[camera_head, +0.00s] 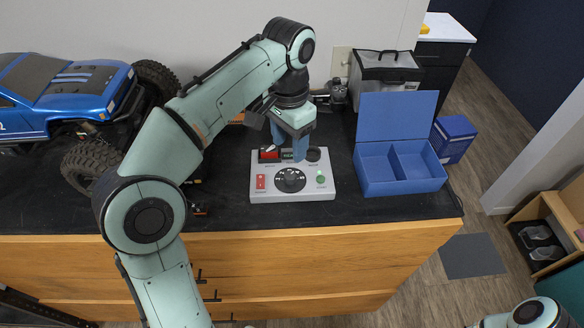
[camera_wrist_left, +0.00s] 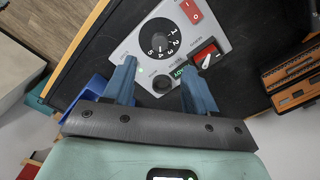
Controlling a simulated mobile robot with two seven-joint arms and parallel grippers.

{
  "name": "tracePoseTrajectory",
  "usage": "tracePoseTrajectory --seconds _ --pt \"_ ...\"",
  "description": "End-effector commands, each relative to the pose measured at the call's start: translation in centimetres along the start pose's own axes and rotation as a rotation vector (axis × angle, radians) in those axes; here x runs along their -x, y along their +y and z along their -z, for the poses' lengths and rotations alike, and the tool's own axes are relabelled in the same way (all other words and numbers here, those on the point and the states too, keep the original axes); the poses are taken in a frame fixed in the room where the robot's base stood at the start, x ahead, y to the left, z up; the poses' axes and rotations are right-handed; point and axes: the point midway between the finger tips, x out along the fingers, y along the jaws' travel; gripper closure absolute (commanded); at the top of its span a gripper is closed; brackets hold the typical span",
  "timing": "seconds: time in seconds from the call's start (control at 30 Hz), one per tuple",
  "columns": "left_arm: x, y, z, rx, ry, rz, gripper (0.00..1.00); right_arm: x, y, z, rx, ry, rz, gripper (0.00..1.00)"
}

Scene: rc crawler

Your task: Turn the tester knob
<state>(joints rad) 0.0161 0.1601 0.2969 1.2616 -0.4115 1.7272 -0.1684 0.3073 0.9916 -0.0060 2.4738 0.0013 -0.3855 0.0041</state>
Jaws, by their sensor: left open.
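The tester (camera_head: 262,196) is a light grey box on the dark worktop, also in the left wrist view (camera_wrist_left: 140,40). Its round black knob (camera_head: 290,179) has a numbered dial and shows uncovered in the left wrist view (camera_wrist_left: 160,38). A red switch, a green button, a red rocker (camera_wrist_left: 207,56) and a round black part (camera_wrist_left: 163,84) are also on the panel. My left gripper (camera_head: 289,152) is open and empty over the tester's back edge, its fingers (camera_wrist_left: 158,76) on either side of the round black part, short of the knob. I cannot tell whether they touch the panel.
A blue open box (camera_head: 402,189) with two compartments stands right of the tester. A blue RC crawler (camera_head: 70,95) with big tyres stands at the left. A grey bag (camera_head: 385,70) is behind. An orange-brown item (camera_wrist_left: 292,80) lies beside the tester.

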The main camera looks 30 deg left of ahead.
Motion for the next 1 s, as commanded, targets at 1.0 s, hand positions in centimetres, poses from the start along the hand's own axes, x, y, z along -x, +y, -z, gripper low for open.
tracePoseTrajectory --seconds 1.0 --pt "-9.8 0.0 0.0 0.000 0.000 -0.001 0.79 -3.6 2.3 -2.9 -0.013 -0.036 -0.013 0.57"
